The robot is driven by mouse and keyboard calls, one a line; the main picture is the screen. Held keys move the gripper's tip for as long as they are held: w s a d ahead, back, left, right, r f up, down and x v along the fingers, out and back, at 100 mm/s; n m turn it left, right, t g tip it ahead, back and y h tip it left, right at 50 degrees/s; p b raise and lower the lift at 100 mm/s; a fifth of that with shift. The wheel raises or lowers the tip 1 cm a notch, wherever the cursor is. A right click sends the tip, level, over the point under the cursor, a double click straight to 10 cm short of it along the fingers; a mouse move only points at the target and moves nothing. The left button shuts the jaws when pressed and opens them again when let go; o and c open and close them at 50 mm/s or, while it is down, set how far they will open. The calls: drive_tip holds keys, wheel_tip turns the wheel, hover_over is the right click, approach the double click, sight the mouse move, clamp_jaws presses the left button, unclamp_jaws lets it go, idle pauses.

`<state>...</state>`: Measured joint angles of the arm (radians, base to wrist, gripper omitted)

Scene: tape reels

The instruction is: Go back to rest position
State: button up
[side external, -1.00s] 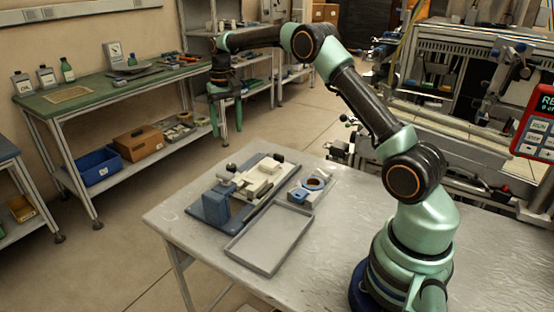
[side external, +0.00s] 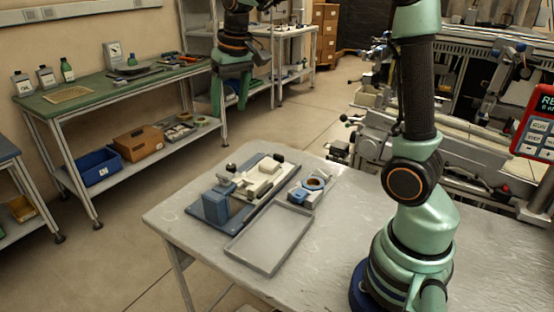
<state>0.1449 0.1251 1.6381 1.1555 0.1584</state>
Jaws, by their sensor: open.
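My gripper (side external: 229,100) hangs in the air at the upper middle of the side external view, fingers pointing down. It is open, with nothing visible between the fingers. It is well above the table and behind the work in the picture. My arm rises upright at the right and leaves the top of the frame, so its elbow is hidden. Below the gripper, on the grey table (side external: 330,235), sit a blue-and-cream fixture (side external: 258,180) and a small holder with a blue-rimmed ring (side external: 312,185). My gripper touches none of them.
An empty grey tray (side external: 270,240) lies on the table in front of the fixture. A green bench (side external: 120,85) with bottles and tools stands at the back left. Machinery (side external: 470,150) stands behind my arm at the right. The table's right part is clear.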

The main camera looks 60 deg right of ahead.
drive_tip(key=s+a+f+n+t, duration=0.1)
drive_tip(key=s+a, duration=0.2)
drive_tip(key=s, duration=0.4)
drive_tip(key=s+a+f+n+t, duration=0.1)
drive_tip(key=s+a+n+t, duration=0.1)
drive_tip(key=s, duration=0.6)
drive_tip(key=shift+s+a+f, duration=0.25)
drive_tip(key=shift+a, duration=0.45)
